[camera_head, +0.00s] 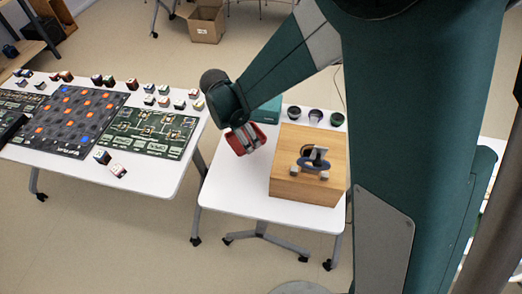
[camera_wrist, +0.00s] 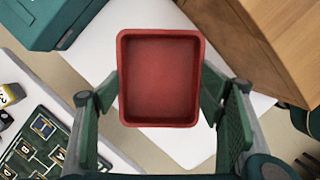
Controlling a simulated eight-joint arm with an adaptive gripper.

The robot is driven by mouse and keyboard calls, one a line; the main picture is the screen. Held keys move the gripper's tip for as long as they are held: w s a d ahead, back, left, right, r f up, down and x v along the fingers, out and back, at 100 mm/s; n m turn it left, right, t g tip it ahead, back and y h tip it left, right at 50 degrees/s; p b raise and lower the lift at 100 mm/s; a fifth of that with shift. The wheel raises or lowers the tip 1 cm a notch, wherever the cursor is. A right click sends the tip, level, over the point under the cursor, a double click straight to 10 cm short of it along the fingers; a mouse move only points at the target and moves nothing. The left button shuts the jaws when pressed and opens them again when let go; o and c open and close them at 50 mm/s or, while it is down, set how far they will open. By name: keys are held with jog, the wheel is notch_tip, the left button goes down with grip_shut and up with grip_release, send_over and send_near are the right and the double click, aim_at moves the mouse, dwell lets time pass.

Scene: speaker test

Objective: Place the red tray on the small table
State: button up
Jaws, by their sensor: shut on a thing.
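The red tray (camera_head: 240,142) is a small rectangular tray with raised rims. In the wrist view the red tray (camera_wrist: 160,80) appears with its inside facing the camera, held across its width between my two fingers. My gripper (camera_head: 248,133) is shut on it, and in the wrist view my gripper (camera_wrist: 160,98) has one finger against each side. The small white table (camera_head: 232,185) is below, and the tray appears over its left part. The small table (camera_wrist: 95,45) also shows behind the tray in the wrist view. Whether the tray touches the tabletop is unclear.
A wooden box (camera_head: 288,182) with a grey and blue object (camera_head: 314,160) on top stands right of the tray. A teal box (camera_head: 267,110) and three dark cups (camera_head: 315,115) are at the back. A larger table (camera_head: 150,175) with game boards stands left, across a gap.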

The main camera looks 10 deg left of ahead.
aim_at(238, 145)
jog(key=shift+f+b, duration=0.45)
jog(key=shift+f, duration=2.2)
jog(key=shift+f+b, duration=0.4)
jog(key=shift+f, duration=1.45)
jog(key=shift+f, duration=0.1)
jog(key=o, duration=0.6)
jog(key=shift+f, duration=0.1)
jog(key=shift+c, duration=0.2)
jog(key=o, duration=0.4)
jog(key=p+v, duration=0.2)
jog(key=v, duration=1)
jog(key=shift+r, duration=0.2)
